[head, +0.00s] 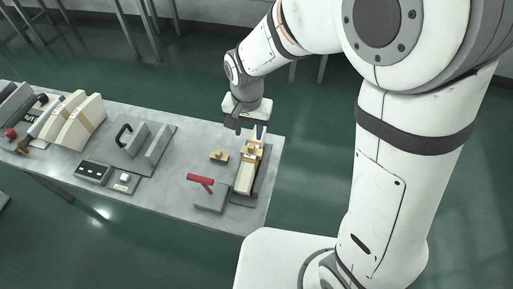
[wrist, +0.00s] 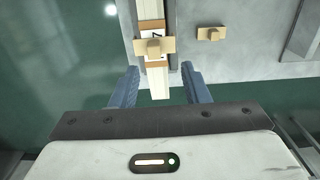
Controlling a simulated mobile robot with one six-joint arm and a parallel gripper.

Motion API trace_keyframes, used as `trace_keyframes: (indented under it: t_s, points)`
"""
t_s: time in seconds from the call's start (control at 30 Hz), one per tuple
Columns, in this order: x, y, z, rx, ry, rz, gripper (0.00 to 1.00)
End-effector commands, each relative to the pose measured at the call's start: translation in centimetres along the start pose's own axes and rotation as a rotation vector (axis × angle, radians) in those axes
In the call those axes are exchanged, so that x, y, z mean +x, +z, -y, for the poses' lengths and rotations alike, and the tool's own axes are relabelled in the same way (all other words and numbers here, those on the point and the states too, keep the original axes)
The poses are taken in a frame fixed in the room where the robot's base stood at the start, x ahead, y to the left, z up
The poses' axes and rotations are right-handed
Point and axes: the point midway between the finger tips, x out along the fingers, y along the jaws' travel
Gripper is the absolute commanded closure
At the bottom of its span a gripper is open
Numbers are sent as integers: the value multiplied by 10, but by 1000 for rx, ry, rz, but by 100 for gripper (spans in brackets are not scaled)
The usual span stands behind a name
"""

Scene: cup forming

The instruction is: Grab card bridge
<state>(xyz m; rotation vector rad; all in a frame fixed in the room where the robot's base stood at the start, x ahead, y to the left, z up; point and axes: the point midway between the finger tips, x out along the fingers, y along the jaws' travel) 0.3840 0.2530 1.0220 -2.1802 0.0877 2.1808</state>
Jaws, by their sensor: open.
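A tan card piece with a raised block (wrist: 154,46) lies across a long cream strip in the wrist view, just beyond my fingertips. In the head view, tan pieces (head: 252,149) sit on this cream stack (head: 243,181) at the table's right end. A second, similar tan piece (wrist: 211,34) lies apart on the grey surface; it also shows left of the stack in the head view (head: 218,157). I cannot tell which piece is the card bridge. My gripper (wrist: 160,72) is open and empty, its fingers either side of the strip's near end in the picture.
A red-handled grey device (head: 209,195) stands left of the stack on the grey table (head: 160,188). Farther left are a grey fixture with a black handle (head: 145,146), small control boxes (head: 93,173) and large cream stacks (head: 75,120). The table edge is close to my gripper.

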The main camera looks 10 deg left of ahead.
Motion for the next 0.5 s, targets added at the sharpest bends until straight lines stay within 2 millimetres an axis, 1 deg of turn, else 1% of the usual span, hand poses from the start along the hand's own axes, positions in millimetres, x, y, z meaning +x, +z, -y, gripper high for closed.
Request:
trace_keyframes:
  t_s: [0.17,0.3,0.4,0.5]
  points:
    - [20,4,-5,0,4,5,58]
    - [42,6,-9,0,3,3,58]
    - [52,6,-8,-1,2,2,58]
    - [57,5,-8,-1,0,0,58]
